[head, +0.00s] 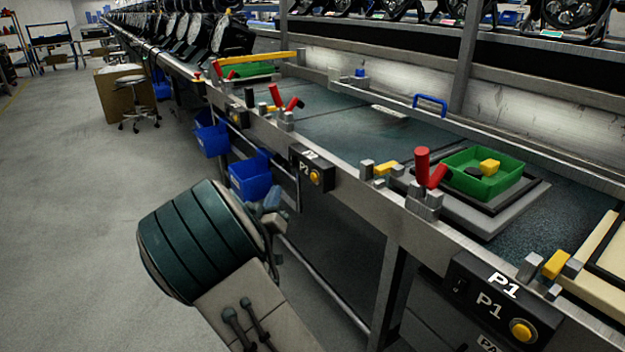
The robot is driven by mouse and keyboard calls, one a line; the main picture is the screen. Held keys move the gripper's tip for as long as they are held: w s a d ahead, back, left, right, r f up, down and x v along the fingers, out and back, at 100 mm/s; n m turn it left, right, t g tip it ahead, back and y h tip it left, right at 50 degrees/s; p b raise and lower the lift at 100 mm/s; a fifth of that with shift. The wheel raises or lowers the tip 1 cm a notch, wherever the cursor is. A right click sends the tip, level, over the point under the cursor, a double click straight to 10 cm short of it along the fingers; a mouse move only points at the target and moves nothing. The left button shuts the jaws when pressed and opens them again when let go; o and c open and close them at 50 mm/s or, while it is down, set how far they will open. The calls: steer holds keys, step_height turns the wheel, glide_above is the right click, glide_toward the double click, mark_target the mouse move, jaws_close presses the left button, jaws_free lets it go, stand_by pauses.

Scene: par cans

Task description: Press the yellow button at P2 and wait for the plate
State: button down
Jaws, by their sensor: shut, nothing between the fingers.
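The nearest black button box (495,298) on the bench's front rail is marked P1 and has a yellow button (521,330). A second black box (312,166) sits farther along the rail with its own yellow button (315,177); its label is too small to read surely. My gripper (273,198) is shut and empty, in front of the rail and lower left of that second box, apart from it. My own wrist partly hides it. A grey plate (483,219) on the near bench carries a green tray (460,160) with a yellow block (489,167) inside.
Red-handled clamps (422,165) and yellow stops (385,168) stand along the rail. Blue bins (250,181) hang below it. A third button box (238,115) is farther back. A stool (135,95) stands on the floor; the aisle at left is clear.

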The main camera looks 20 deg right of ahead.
mark_target(314, 177)
steer(key=w+d+b, duration=0.1)
steer(key=w+d, duration=0.1)
steer(key=d, duration=0.5)
steer(key=shift+w+d, duration=0.2)
steer(key=shift+d, duration=0.05)
stand_by(1.8)
steer(key=shift+w+d, duration=0.1)
steer(key=shift+d, duration=0.3)
